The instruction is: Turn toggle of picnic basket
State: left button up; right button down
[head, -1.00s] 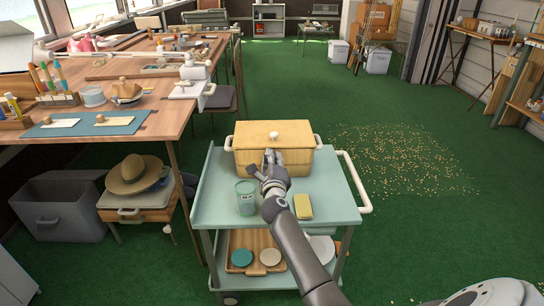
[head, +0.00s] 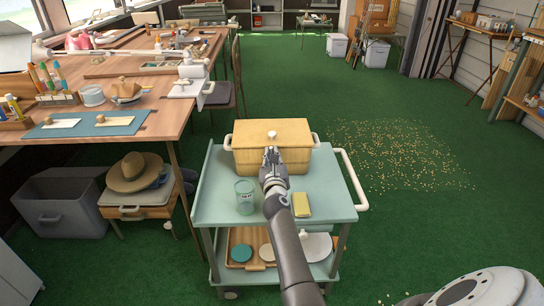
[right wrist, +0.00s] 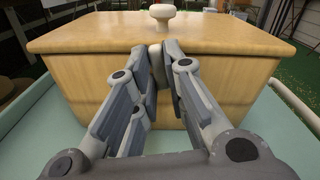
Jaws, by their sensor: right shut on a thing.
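The picnic basket (head: 248,158) is a pale wooden box with a flat lid and a round cream knob (head: 273,134) on top. It stands on the blue-green cart (head: 210,205), and its front fills the right wrist view (right wrist: 75,85). My right gripper (head: 271,153) is at the middle of the basket's front, just under the lid edge. In the right wrist view its fingers (right wrist: 158,66) are closed on the small pale toggle (right wrist: 156,55). The fingers hide most of the toggle. The lid looks shut. My left gripper is in no view.
A clear greenish cup (head: 245,197) and a yellow sponge-like block (head: 301,204) stand on the cart near my right arm. The cart has a white handle (head: 354,180) on its right. A cluttered wooden workbench (head: 150,90) is at the left.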

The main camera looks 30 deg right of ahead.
jog(key=shift+d+m, duration=0.1)
jog(key=shift+m, duration=1.1)
jog(key=c, duration=1.5)
grip_release()
jog(key=shift+s, duration=0.1)
jog(key=v, duration=0.7)
jog(key=shift+s, duration=0.15)
